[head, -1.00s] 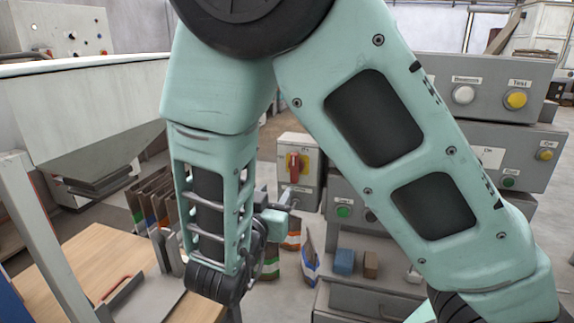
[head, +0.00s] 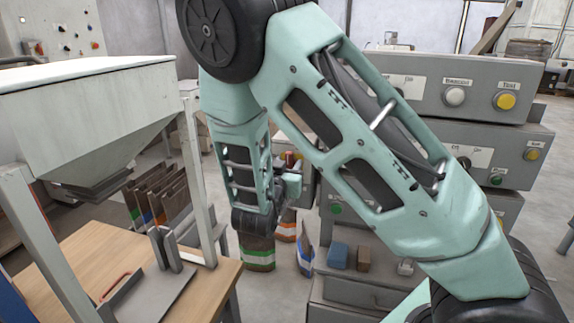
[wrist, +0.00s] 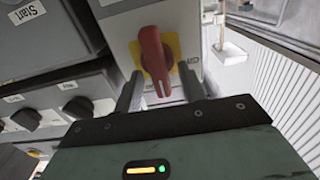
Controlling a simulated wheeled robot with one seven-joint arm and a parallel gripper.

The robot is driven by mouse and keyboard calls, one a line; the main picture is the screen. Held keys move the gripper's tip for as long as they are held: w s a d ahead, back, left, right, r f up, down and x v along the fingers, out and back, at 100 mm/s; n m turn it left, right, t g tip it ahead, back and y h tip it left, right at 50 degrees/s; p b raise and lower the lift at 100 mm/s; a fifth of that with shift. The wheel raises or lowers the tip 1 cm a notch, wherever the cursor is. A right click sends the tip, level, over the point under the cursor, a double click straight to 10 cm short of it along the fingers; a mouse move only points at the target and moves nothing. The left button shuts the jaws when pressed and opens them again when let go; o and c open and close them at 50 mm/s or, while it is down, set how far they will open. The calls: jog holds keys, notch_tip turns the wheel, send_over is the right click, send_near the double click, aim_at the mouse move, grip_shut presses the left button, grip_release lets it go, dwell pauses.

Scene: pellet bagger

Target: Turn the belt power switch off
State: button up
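The belt power switch is a red rotary handle (wrist: 154,56) on a yellow plate (wrist: 173,45), mounted on a grey box (wrist: 187,18). In the wrist view the handle points nearly up and down; a small label beside it is not readable. My gripper (wrist: 160,88) is open, with one dark finger on each side of the handle's lower end. I see gaps between the fingers and the handle; contact is not clear. In the head view my gripper (head: 291,187) is in front of the box, and only a bit of red handle (head: 290,158) shows.
Grey control panels (head: 445,85) with buttons and lamps stand right of the switch. Black knobs (wrist: 78,107) are at the left in the wrist view. A hopper (head: 90,115) and wooden table (head: 85,245) stand at the left. Blue and brown blocks (head: 338,255) lie below the panels.

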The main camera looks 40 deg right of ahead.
jog(key=c, duration=0.6)
jog(key=shift+c, duration=0.2)
jog(key=shift+r+n+p, duration=0.1)
jog(key=shift+n+p, duration=0.3)
jog(key=n+p, duration=0.3)
jog(key=n, duration=0.2)
jog(key=f+n+p, duration=0.1)
jog(key=n+p, duration=0.2)
jog(key=n, duration=0.3)
jog(key=w+a+n+p, duration=0.1)
jog(key=n+p, duration=0.3)
jog(key=n, duration=0.2)
jog(key=shift+f, duration=0.2)
